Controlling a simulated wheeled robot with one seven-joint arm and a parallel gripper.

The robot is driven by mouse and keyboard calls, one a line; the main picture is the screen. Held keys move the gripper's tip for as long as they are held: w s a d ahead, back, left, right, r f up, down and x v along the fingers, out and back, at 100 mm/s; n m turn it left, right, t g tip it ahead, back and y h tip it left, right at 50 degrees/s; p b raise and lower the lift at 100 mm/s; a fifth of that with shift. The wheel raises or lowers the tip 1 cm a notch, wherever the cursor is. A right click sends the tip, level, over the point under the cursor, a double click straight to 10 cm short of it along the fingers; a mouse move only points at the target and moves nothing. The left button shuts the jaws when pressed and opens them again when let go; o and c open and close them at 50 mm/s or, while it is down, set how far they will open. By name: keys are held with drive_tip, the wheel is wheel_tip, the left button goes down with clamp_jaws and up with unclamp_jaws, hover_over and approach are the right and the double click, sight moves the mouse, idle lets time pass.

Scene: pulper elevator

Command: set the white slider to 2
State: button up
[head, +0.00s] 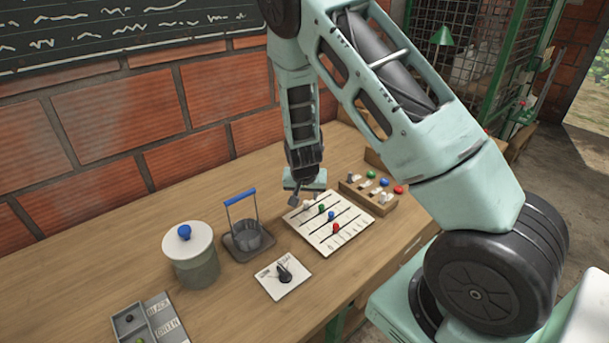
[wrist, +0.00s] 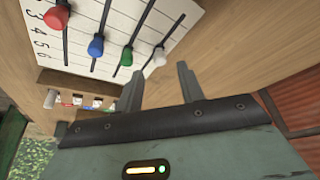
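The white slider knob (head: 307,203) sits on the slotted slider board (head: 350,213), on the slot farthest from the red one. In the wrist view the white knob (wrist: 159,55) is at the near end of its slot, closest to my gripper. I cannot tell which number it stands at. My gripper (wrist: 160,72) is open and empty. Its fingers point at the board's edge, with the white knob just beyond the gap between their tips; no contact shows. In the head view my gripper (head: 299,198) hangs at the board's far left edge.
Green (wrist: 127,56), blue (wrist: 96,45) and red (wrist: 56,16) knobs are on neighbouring slots. A wooden block with several coloured knobs (head: 371,194) stands right of the board. A dial plate (head: 283,278), a blue-handled basket (head: 247,234) and a lidded jar (head: 190,255) stand to the left.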

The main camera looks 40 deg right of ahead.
drive_tip(key=v, duration=1.3)
drive_tip(key=shift+r, duration=0.25)
drive_tip(key=shift+s+a, duration=0.15)
drive_tip(key=s+a+r+n+g+y, duration=0.15)
drive_tip(key=s+a+n, duration=0.3)
drive_tip(key=a, duration=0.55)
drive_tip(key=s+a+r+n+y, duration=0.3)
drive_tip(key=s+a, duration=0.2)
drive_tip(key=a, duration=0.4)
drive_tip(key=s+a+r+n+g, duration=0.1)
drive_tip(key=s+a+r+n, duration=0.1)
drive_tip(key=s, duration=0.6)
drive_tip(key=s+a+r+n, duration=0.3)
drive_tip(key=s+a+n, duration=0.2)
drive_tip(key=s+n, duration=0.2)
drive_tip(key=shift+s+g+h, duration=0.35)
drive_tip(key=shift+s+h, duration=0.1)
drive_tip(key=shift+s, duration=0.2)
